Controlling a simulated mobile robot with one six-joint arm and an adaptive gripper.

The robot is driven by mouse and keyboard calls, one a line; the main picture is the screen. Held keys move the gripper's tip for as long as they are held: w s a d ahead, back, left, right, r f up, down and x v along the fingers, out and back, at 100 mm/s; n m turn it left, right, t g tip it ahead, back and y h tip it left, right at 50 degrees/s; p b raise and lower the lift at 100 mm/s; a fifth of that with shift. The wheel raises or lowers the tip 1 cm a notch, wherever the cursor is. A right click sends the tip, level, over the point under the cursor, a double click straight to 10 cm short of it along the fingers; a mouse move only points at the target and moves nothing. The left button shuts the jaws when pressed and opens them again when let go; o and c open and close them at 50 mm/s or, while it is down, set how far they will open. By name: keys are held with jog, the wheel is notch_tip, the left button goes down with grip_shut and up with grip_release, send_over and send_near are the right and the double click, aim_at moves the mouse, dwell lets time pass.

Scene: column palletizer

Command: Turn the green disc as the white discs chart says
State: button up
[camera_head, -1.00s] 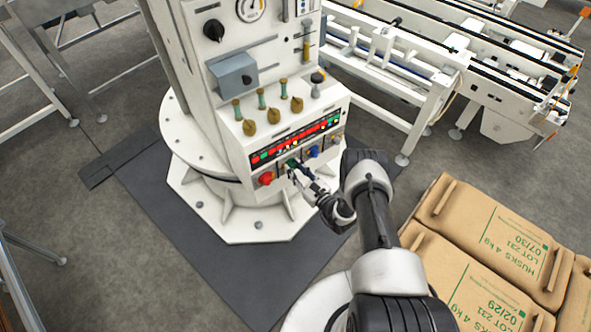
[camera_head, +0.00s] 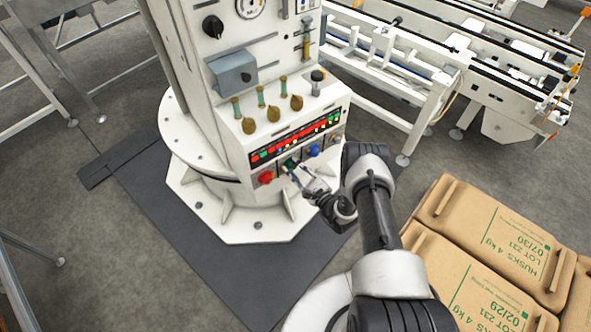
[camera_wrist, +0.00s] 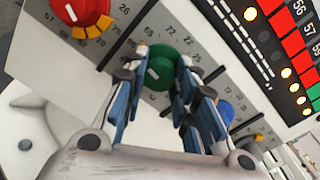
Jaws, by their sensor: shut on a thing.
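The green disc (camera_wrist: 158,60) is a round knob with a white pointer mark, set in a numbered scale on the panel. It also shows in the head view (camera_head: 289,163), low on the machine's front. My gripper (camera_wrist: 157,76) is at the green disc, with one blue-padded finger on each side of it, shut on it. The fingers hide part of its scale. A lit strip (camera_wrist: 287,60) beside the scales carries white and orange round lights next to red and green numbered cells. I cannot tell which lights form the white discs chart.
A red knob (camera_wrist: 80,8) with its own scale sits up and left of the green disc. A blue knob (camera_wrist: 225,111) sits down and right, close to my right finger. Stacked brown sacks (camera_head: 500,235) lie at the right; a conveyor (camera_head: 430,60) stands behind.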

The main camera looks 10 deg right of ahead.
jog(key=shift+n, duration=0.4)
jog(key=o, duration=1.1)
jog(key=v, duration=1.2)
